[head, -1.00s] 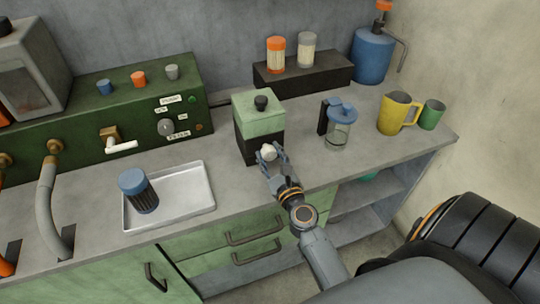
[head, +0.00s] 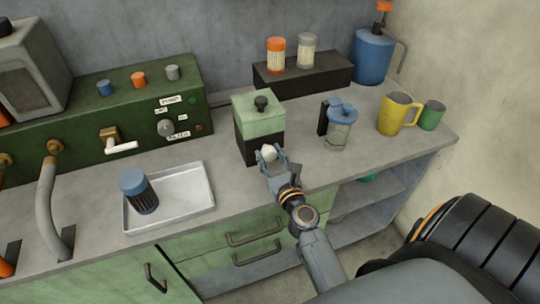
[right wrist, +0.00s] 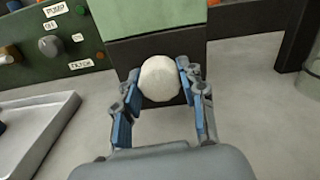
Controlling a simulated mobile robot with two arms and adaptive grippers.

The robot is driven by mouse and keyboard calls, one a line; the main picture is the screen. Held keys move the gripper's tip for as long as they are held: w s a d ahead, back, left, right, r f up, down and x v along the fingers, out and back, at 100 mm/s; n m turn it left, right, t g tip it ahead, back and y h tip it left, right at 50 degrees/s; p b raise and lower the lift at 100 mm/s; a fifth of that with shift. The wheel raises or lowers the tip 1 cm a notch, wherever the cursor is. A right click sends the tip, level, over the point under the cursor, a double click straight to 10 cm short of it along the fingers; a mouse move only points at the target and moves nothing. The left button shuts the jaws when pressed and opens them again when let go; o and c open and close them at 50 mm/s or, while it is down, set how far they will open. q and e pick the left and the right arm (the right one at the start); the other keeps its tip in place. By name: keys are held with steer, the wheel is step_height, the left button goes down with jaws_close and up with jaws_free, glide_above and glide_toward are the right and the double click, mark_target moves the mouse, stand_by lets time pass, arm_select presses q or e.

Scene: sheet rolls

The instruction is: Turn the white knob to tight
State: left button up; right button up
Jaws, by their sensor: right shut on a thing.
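The white knob (head: 269,151) is a pale, faceted ball at the lower front of a box (head: 259,121) with a green top and a black base. My right gripper (head: 271,157) is shut on the knob. In the right wrist view the knob (right wrist: 160,79) sits between the two blue-padded fingers of my right gripper (right wrist: 158,82), one on each side, in front of the box's dark face. No mark showing how far the knob is turned can be made out. My left gripper is not in view.
A metal tray (head: 191,198) with a blue-lidded jar (head: 138,190) lies to the left. A blue-lidded jug (head: 340,130), yellow mug (head: 396,113) and green cup (head: 432,114) stand to the right. A green control panel (head: 75,145) stands behind the tray.

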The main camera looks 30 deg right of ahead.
steer(key=o, duration=1.2)
steer(key=shift+f, duration=0.1)
steer(key=shift+c, duration=0.2)
steer(key=shift+w+d+r, duration=0.1)
steer(key=shift+d+r, duration=0.05)
steer(key=shift+r, duration=1.2)
step_height(320, 180, up, 7)
steer(key=shift+r, duration=0.2)
